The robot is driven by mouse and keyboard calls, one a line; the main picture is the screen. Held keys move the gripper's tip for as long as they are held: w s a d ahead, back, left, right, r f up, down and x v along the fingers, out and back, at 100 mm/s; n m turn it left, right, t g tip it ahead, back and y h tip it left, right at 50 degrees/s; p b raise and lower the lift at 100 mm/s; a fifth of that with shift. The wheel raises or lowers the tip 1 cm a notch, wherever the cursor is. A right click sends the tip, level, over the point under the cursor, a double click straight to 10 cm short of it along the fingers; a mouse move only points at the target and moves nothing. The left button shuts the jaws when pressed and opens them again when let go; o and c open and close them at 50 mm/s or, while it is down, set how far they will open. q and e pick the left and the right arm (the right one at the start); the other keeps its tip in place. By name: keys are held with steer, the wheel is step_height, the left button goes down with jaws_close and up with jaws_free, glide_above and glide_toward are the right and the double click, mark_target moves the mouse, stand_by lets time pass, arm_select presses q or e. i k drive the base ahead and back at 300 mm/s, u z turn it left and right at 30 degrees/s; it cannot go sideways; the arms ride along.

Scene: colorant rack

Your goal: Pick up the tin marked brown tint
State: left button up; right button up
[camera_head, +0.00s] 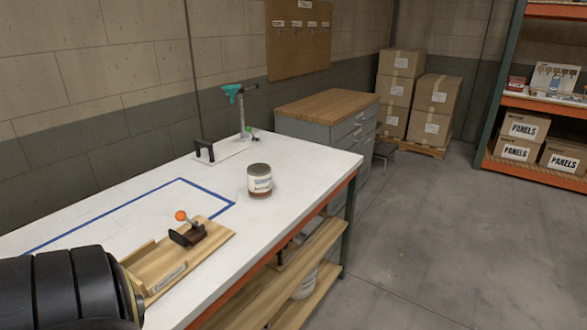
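A tin (260,181) with a white label and a brownish lower band stands upright on the white workbench (215,183), near its right edge. The label is too small to read, so I cannot tell whether it is the brown tint. Small items stand on the rack shelf at the right, among them a reddish container (516,84) beside a white display card (554,79); their markings are not legible. A black part of my arm fills the lower left corner. Neither of my grippers is in view.
A wooden fixture (165,268) with an orange-knobbed clamp lies at the bench front, near a blue tape outline. A teal-headed stand (240,105) is at the back. A grey cabinet (330,115) and stacked boxes (435,97) stand beyond. The floor (450,240) at right is clear.

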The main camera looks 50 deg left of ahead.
mark_target(259, 174)
steer(key=i, duration=1.2)
steer(key=u, duration=2.05)
